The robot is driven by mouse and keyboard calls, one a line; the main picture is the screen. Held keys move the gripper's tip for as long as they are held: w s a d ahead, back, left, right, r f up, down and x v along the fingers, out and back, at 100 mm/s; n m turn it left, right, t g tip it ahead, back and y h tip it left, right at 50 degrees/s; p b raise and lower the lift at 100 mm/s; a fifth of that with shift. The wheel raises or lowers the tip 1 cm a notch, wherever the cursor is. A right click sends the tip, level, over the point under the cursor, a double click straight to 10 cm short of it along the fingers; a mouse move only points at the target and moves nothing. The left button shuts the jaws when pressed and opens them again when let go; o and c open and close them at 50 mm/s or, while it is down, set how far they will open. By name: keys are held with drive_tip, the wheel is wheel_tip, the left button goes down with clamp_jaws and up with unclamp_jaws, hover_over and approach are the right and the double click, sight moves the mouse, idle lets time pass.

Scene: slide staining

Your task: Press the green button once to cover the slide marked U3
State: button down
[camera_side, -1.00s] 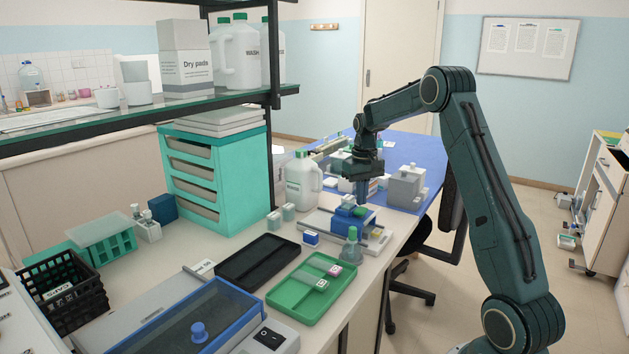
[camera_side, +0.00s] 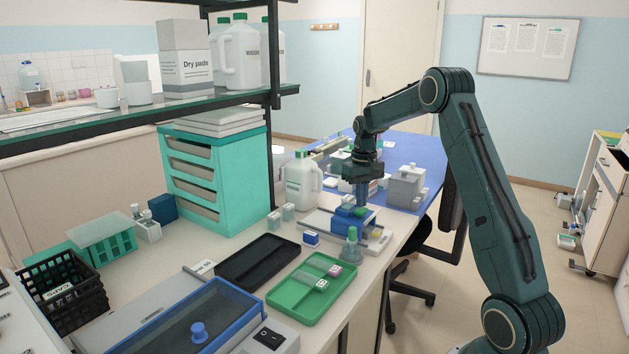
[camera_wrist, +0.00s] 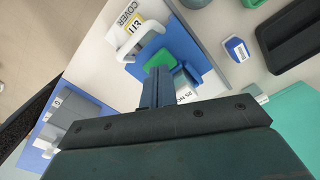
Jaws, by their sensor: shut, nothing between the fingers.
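The blue cover device (camera_side: 345,222) stands on a pale base near the bench's right edge. Its green button (camera_side: 360,212) is on top and also shows in the wrist view (camera_wrist: 160,59). My gripper (camera_side: 361,205) is shut and empty, pointing down, with its tips at the button. In the wrist view the shut fingers (camera_wrist: 155,78) overlap the button's near edge; the exact contact point is hidden. A label reading U3 (camera_wrist: 132,28) lies just beyond the device, beside a COVER sign (camera_wrist: 128,12). The slide's glass is hard to make out.
A green tray (camera_side: 290,306) with slides and a black tray (camera_side: 240,275) lie to the left. A white jug (camera_side: 300,182) stands behind, and grey blocks (camera_side: 405,190) stand to the right.

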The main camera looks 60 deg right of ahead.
sight(361, 209)
drive_tip(key=shift+f, duration=0.95)
idle(0.7)
drive_tip(key=shift+r, duration=3.55)
